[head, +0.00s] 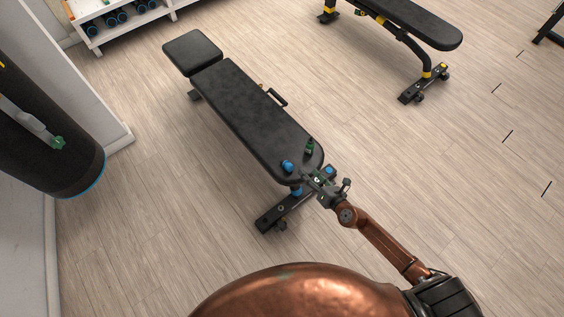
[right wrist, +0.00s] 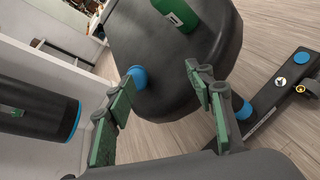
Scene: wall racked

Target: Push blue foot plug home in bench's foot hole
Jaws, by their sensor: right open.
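The black bench (head: 245,105) stands in the middle of the head view, with its foot bar (head: 270,218) at the near end. A blue round plug (head: 331,170) sits at the right end of that bar, and it also shows in the right wrist view (right wrist: 301,58). I cannot tell how deep it sits; its hole is hidden. My right gripper (head: 322,181) is over the bar near the bench's end, just left of the plug. In the right wrist view its green-padded fingers (right wrist: 158,82) are apart and empty, with the plug outside them to the right. My left gripper is not in view.
A blue piece (head: 287,166) and a green bottle (head: 309,146) are on the bench pad near the gripper. A blue collar (right wrist: 243,111) rings the bench leg. A black bag (head: 60,165) hangs at left. A second bench (head: 420,20) stands behind.

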